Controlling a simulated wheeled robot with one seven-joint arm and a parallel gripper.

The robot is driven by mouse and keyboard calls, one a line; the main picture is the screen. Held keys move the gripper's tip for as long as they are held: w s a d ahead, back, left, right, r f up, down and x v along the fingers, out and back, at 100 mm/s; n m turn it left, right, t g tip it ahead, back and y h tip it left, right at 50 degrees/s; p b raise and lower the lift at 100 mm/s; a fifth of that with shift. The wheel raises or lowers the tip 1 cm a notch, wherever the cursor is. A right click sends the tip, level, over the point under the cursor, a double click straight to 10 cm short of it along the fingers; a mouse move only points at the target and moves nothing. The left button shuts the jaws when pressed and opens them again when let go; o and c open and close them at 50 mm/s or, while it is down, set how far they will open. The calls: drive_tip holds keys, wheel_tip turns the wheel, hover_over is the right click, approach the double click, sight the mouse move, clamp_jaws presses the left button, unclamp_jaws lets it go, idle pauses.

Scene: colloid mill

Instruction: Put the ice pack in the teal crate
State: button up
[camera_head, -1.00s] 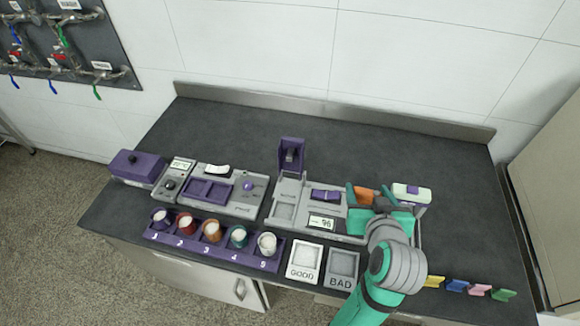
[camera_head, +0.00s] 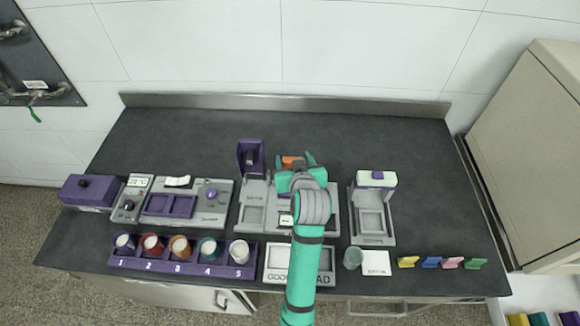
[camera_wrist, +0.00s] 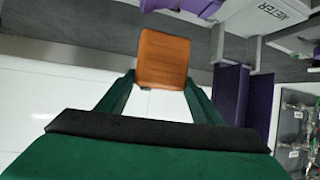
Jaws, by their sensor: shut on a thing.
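My gripper (camera_head: 293,162) is above the back of the grey bench devices, near the middle of the counter. It is shut on a flat orange slab (camera_wrist: 163,58), which sits between the fingertips in the wrist view. The slab (camera_head: 291,159) also shows partly in the head view. It may be the ice pack; I cannot tell for sure. I see no teal crate in either view.
A purple rack (camera_head: 136,263) of several cups stands at the front left. A grey device (camera_head: 387,227) stands right of my arm, with a glass (camera_head: 352,258) before it. Coloured clips (camera_head: 431,262) line the front right. The counter's back (camera_head: 220,125) is clear.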

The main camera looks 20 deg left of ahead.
drive_tip(key=shift+w+a+f, duration=0.45)
drive_tip(key=shift+a+f, duration=0.15)
drive_tip(key=shift+f, duration=0.25)
drive_tip(key=shift+w+a+f, duration=0.1)
drive_tip(key=shift+w+f, duration=0.05)
drive_tip(key=shift+f, duration=1.55)
drive_tip(key=shift+f, duration=0.15)
drive_tip(key=o, duration=0.9)
drive_tip(key=shift+c, duration=0.2)
